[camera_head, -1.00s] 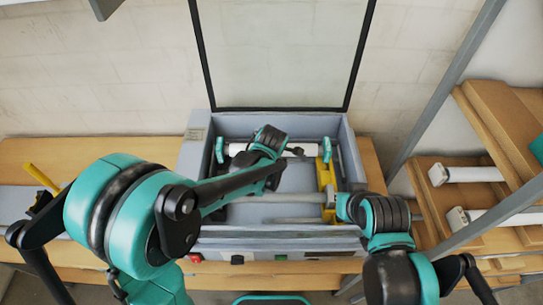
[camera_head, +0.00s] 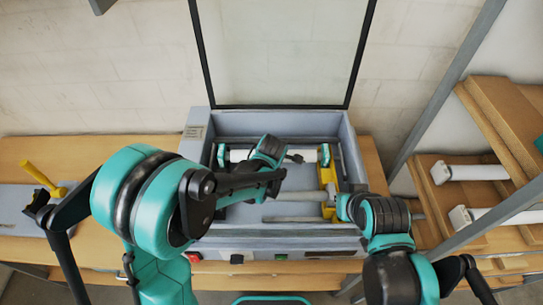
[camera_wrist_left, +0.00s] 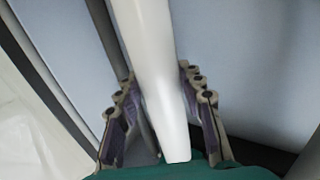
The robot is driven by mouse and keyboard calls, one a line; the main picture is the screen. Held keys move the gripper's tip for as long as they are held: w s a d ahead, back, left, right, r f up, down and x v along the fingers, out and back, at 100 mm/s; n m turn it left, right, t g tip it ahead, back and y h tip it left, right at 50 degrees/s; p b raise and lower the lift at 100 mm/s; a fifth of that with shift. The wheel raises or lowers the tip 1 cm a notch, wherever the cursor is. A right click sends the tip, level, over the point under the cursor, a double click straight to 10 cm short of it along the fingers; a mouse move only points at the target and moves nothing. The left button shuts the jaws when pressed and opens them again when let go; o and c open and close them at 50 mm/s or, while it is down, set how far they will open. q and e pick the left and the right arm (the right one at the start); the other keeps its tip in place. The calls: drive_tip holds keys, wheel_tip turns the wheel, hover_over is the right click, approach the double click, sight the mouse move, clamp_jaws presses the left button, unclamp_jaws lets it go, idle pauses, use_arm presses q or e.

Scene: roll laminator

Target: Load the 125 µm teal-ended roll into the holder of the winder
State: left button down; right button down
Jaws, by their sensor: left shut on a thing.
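A white roll (camera_head: 240,155) with teal ends (camera_head: 324,154) lies crosswise inside the open grey winder (camera_head: 195,140), toward the back. My left gripper (camera_head: 292,156) reaches in from above and is shut around the roll's middle; the roll also runs between the fingers in the left wrist view (camera_wrist_left: 150,60). I cannot tell whether its ends rest in a holder. The thickness marking is not readable. My right gripper (camera_head: 342,207) is by the winder's right front side, and its fingers cannot be made out.
The clear lid (camera_head: 280,50) stands raised behind. A yellow block (camera_head: 328,178) and a grey bar (camera_head: 295,219) are inside the winder. More white rolls (camera_head: 480,172) lie on the wooden rack at right. A yellow-handled tool (camera_head: 40,178) sits on the bench at left.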

use_arm(q)
drive_tip(key=c, duration=1)
unclamp_jaws()
drive_tip(key=shift+r, duration=0.1)
drive_tip(key=shift+r+p, duration=0.25)
drive_tip(key=shift+p, duration=0.15)
drive_tip(key=p+v, duration=0.2)
drive_tip(key=v, duration=1.1)
drive_tip(key=s+a+r+m, duration=0.1)
drive_tip(key=s+a+m, duration=0.4)
drive_tip(key=a+m, duration=0.1)
drive_tip(key=s+a+r+m, duration=0.1)
drive_tip(key=s+a+m, duration=0.4)
drive_tip(key=a+m, duration=0.1)
drive_tip(key=s+a+r+m, duration=0.1)
drive_tip(key=s+a+m, duration=0.4)
drive_tip(key=m, duration=0.1)
drive_tip(key=shift+s+a+r, duration=0.15)
drive_tip(key=shift+s+a, duration=0.05)
drive_tip(key=shift+a, duration=0.2)
